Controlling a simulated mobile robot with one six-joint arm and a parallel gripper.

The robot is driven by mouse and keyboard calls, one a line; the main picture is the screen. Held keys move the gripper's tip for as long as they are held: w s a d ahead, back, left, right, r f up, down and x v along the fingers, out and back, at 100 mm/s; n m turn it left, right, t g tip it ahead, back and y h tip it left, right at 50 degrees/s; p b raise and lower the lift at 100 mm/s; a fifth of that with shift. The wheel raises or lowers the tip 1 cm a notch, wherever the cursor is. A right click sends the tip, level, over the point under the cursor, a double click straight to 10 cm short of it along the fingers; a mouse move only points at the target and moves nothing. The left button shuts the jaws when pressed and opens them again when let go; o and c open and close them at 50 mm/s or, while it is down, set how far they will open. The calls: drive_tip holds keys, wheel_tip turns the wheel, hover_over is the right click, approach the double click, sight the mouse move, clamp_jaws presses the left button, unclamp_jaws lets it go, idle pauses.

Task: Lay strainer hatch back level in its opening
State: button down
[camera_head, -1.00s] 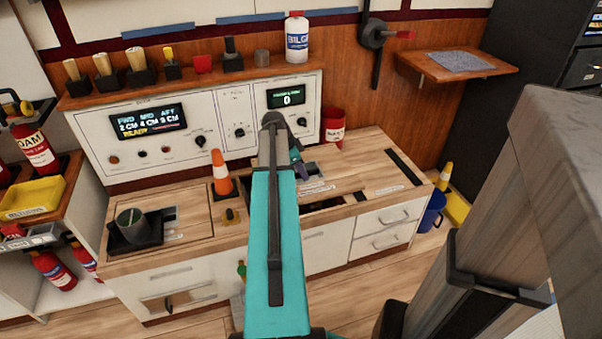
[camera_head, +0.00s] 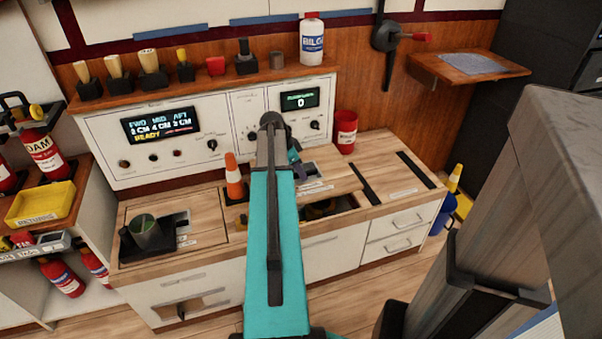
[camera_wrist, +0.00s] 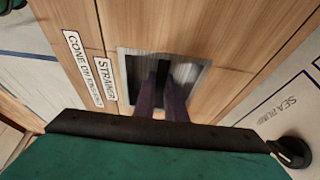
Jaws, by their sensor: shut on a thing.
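The strainer hatch (camera_head: 340,182) is a wooden panel with a metal recessed pull plate. In the wrist view the hatch (camera_wrist: 210,30) shows a STRAINER label beside this plate (camera_wrist: 197,88). My gripper (camera_wrist: 161,80) has its dark purple fingers in the plate's recess, shut on the hatch's pull. In the head view my gripper (camera_head: 297,168) is partly hidden by my arm. The opening (camera_head: 335,207) shows dark in front of the hatch's near edge, with yellowish parts inside. The hatch stands off toward the back; its exact tilt is unclear.
An orange cone (camera_head: 234,178) stands just left of the opening. A green-grey cup (camera_head: 146,232) sits on the left counter. A red can (camera_head: 346,131) stands behind the hatch's right side. The control panel (camera_head: 225,125) rises behind the counter. Dark slots (camera_head: 415,169) mark the right worktop.

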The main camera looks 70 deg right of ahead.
sight(300, 181)
drive_tip(key=shift+f+b, duration=1.1)
drive_tip(key=shift+f, duration=1.65)
drive_tip(key=shift+f+b, duration=0.8)
drive_tip(key=shift+f, duration=1.6)
drive_tip(key=c, duration=1.7)
unclamp_jaws()
drive_tip(key=shift+s, duration=0.1)
drive_tip(key=shift+f, duration=0.1)
drive_tip(key=p+v, duration=0.2)
drive_tip(key=v, duration=1.2)
drive_tip(key=shift+s+a+p, duration=0.1)
drive_tip(key=shift+p, duration=0.3)
